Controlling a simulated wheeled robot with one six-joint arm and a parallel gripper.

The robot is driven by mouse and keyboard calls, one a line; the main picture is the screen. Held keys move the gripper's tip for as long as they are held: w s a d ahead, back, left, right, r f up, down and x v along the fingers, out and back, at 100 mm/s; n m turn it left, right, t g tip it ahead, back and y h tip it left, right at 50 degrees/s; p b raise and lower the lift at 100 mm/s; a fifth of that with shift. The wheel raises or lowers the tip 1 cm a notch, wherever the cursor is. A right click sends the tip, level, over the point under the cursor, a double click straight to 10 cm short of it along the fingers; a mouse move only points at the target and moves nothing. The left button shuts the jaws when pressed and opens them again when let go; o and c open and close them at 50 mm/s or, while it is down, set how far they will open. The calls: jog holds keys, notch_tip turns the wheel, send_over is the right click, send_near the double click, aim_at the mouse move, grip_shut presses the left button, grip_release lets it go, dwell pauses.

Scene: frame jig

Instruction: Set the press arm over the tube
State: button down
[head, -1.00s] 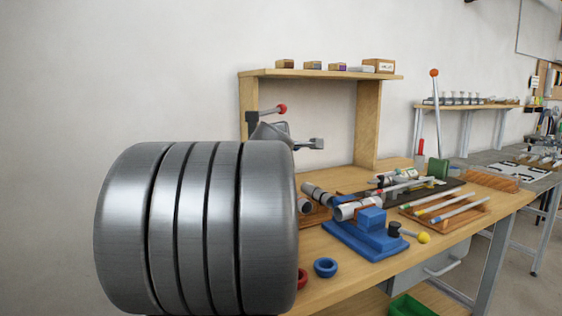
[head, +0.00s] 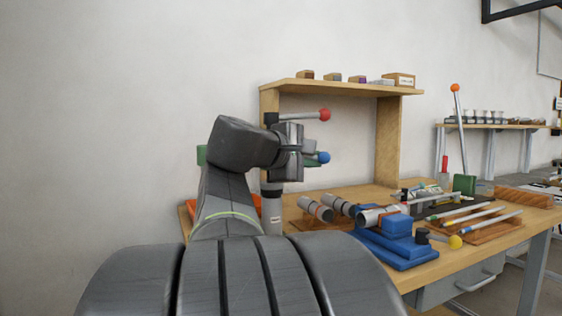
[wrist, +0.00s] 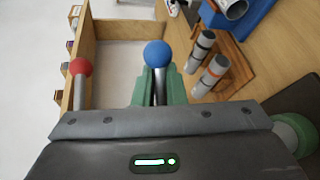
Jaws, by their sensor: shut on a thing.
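My gripper (head: 310,150) is shut on a metal rod with a blue ball knob (head: 323,157). In the wrist view, the green fingers of my gripper (wrist: 158,88) close around the rod, and the blue knob (wrist: 157,53) sticks out beyond them. A lever with a red ball knob (head: 324,114) is just above my gripper in the head view; its red knob (wrist: 80,67) is to the left in the wrist view. A pale tube (head: 375,215) lies in a blue fixture (head: 393,248) to the right. I cannot tell which part is the press arm; my wrist hides the rod's base.
Banded grey tubes (wrist: 210,75) rest on a wooden rack between my gripper and the blue fixture. A wooden shelf (head: 340,87) stands behind. Another rack (head: 480,232) holds pale rods at the right. A yellow knob (head: 455,242) is near the front edge.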

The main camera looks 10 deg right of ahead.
jog(key=shift+s+f+g, duration=0.1)
jog(key=shift+f+g, duration=0.1)
jog(key=shift+g, duration=0.1)
jog(key=c, duration=1.5)
grip_release()
jog(key=shift+s+a+r, duration=0.1)
jog(key=shift+s+r, duration=0.05)
jog(key=shift+s+a+r, duration=0.2)
jog(key=shift+s+a, duration=0.05)
jog(key=shift+a, duration=0.1)
jog(key=p+v, duration=0.3)
jog(key=v, duration=0.9)
jog(key=shift+s+a+f, duration=0.15)
jog(key=shift+s+a, duration=0.15)
jog(key=shift+a, duration=0.1)
jog(key=shift+r+b+x, duration=0.15)
jog(key=shift+b+x, duration=0.65)
jog(key=shift+x, duration=2.7)
jog(key=shift+r+b+x, duration=0.1)
jog(key=shift+b+x, duration=0.65)
jog(key=shift+x, duration=2.75)
